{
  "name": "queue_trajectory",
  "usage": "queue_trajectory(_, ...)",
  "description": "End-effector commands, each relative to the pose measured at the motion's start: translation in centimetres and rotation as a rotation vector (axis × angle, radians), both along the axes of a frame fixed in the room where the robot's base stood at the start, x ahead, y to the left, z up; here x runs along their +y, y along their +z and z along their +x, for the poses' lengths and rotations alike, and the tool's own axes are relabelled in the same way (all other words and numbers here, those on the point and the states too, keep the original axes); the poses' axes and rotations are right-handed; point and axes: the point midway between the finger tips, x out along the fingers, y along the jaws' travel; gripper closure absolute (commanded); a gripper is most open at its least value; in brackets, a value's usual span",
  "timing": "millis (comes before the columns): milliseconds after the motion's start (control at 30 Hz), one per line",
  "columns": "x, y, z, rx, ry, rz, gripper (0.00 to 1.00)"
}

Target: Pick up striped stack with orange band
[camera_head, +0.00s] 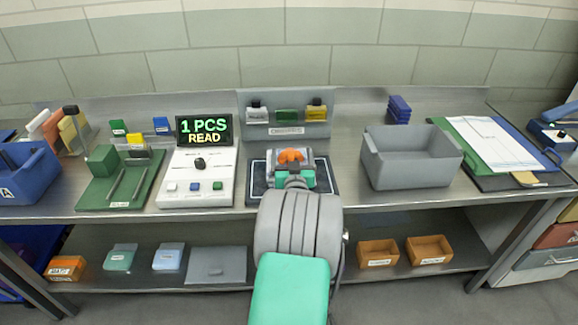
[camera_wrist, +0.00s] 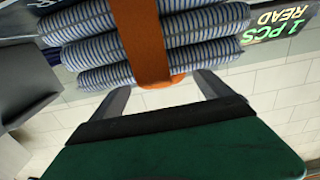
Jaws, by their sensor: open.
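The striped stack (camera_wrist: 100,46) is several rolled blue-and-white layers, crossed by an orange band (camera_wrist: 152,45), and fills the top of the wrist view. In the head view, a small grey stack (camera_head: 304,162) with orange on top sits on a dark mat at the bench's middle, partly hidden by my arm. My gripper (camera_wrist: 163,88) is open, with its two fingers apart on either side of the orange band at the stack's lower edge in the wrist view. It also shows in the head view (camera_head: 292,177), just in front of the stack. Whether the fingers touch it is unclear.
A display (camera_head: 204,130) reading "1 PCS READ" and a white control box (camera_head: 180,172) stand left of the stack. A grey bin (camera_head: 410,166) stands to the right, with bare bench between. A rack (camera_head: 285,131) with small blocks stands behind.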

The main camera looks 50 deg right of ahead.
Motion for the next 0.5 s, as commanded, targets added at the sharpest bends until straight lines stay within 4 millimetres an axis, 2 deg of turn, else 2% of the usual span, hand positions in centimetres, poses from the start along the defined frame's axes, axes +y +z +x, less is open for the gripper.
queue_trajectory(200,-2.4,0.1,2.6,0.001,0.004,0.001,0.11)
queue_trajectory(500,-2.8,0.0,3.2,0.001,0.006,0.001,0.12)
